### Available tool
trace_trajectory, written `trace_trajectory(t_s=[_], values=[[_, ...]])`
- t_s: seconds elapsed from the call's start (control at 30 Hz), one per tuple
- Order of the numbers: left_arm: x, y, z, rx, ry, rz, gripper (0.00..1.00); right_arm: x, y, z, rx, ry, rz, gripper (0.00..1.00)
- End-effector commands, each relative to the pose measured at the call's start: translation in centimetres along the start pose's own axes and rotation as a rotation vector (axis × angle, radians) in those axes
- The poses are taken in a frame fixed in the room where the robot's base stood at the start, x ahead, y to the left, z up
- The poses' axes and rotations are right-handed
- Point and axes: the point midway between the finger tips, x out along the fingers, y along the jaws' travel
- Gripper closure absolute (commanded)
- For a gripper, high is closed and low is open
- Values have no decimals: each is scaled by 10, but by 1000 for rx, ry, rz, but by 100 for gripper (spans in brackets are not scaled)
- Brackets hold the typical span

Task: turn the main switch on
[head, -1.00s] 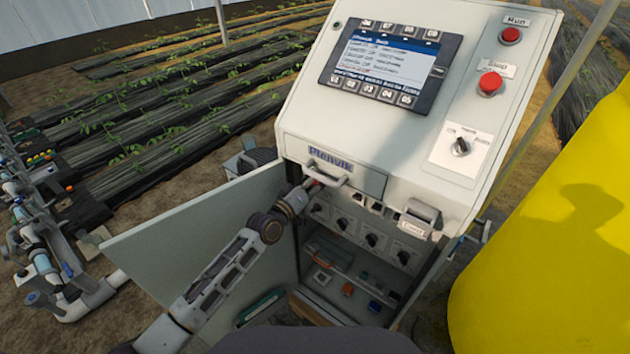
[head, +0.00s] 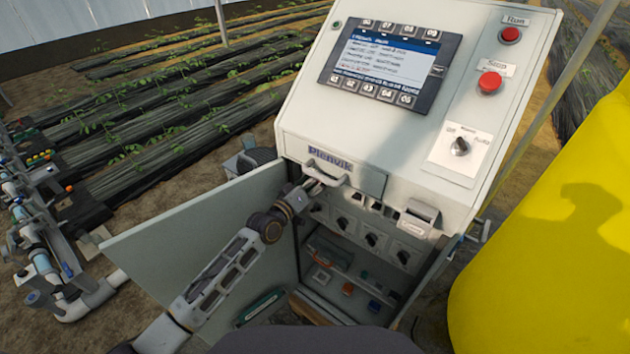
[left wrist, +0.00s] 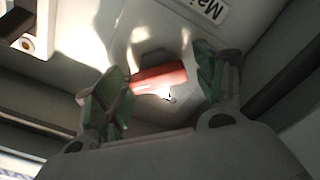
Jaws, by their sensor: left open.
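The main switch has a red bar-shaped handle (left wrist: 160,79) on a pale panel, beside a partly cut-off label reading "Mai" (left wrist: 214,10) in the left wrist view. My left gripper (left wrist: 165,70) is open, with one green-padded finger on each side of the red handle. I cannot tell whether either finger touches it. In the head view my left gripper (head: 313,187) is at the upper left of the open cabinet compartment, just below the grey handle (head: 327,175), and hides the switch. My right gripper is not in view.
The control cabinet (head: 400,140) has its lower door (head: 190,225) swung open to the left of my arm. Several dark knobs (head: 371,240) line the compartment. A selector (head: 460,146) and red buttons (head: 489,82) sit above. A yellow tank (head: 560,240) stands at right.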

Motion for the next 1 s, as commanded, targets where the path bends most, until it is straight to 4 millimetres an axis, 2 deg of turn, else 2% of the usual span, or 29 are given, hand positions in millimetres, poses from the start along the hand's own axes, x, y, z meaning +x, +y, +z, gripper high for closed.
trace_trajectory(t_s=[0.07, 0.37, 1.0], values=[[0, 0, 0, 0, 1, 1, 30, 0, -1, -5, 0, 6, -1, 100], [-12, -1, 0, -1, 0, -1, 30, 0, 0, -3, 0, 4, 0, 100], [-75, 0, 1, 0, -1, -1, 30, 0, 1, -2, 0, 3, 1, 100]])
